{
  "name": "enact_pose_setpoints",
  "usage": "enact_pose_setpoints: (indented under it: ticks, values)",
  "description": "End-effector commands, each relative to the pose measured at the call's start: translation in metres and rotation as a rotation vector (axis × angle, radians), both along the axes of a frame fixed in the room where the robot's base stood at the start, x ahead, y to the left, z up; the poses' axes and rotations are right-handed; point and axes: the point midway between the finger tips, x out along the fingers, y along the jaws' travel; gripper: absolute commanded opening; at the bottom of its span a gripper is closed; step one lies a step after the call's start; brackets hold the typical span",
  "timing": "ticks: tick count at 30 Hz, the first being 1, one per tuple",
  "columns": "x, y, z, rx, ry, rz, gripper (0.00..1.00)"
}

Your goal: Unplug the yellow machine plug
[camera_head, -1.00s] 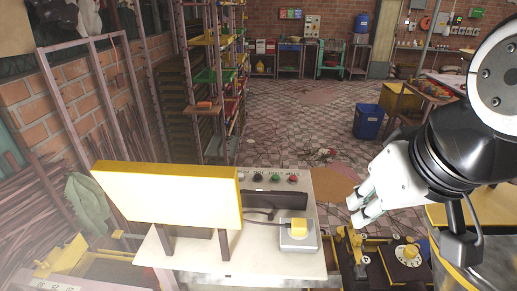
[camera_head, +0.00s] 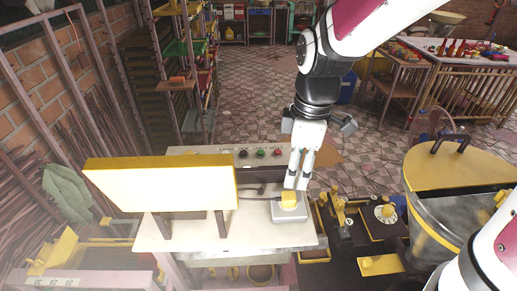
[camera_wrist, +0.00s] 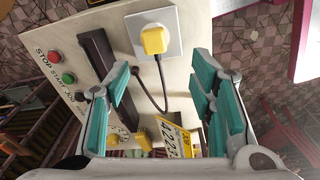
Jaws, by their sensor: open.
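The yellow plug (camera_head: 289,199) sits in a grey-white square socket plate (camera_head: 291,213) on the machine's pale top panel. In the wrist view the yellow plug (camera_wrist: 154,40) is in its socket plate (camera_wrist: 172,22), with a dark cable running down from it. My gripper (camera_head: 297,184) is just above and behind the plug in the head view. In the wrist view my gripper (camera_wrist: 160,85) has its teal finger pads spread wide, open and empty. The plug lies ahead of the fingers, roughly between their lines, and I see no contact.
A yellow-framed white panel (camera_head: 160,185) stands on the machine left of the socket. A row of buttons (camera_head: 260,153) lies along the back edge. A large yellow-topped drum (camera_head: 455,180) and small yellow machinery (camera_head: 365,220) stand to the right.

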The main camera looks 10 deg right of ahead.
Motion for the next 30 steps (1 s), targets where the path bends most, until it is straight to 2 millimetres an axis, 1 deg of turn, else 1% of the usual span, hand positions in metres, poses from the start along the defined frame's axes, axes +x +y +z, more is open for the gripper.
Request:
enact_pose_setpoints:
  ticks: [3,9,20,23,26,30]
  values:
    - [0.002,-0.001,-0.011,-0.033,0.032,0.107,0.5]
    - [0.005,-0.002,-0.02,-0.058,0.052,0.195,0.5]
    - [0.006,-0.003,-0.02,-0.059,0.053,0.203,0.5]
    - [0.006,-0.003,-0.023,-0.059,0.053,0.202,0.5]
    - [0.007,-0.003,-0.031,-0.059,0.053,0.202,0.5]
    - [0.007,-0.003,-0.048,-0.058,0.053,0.202,0.5]
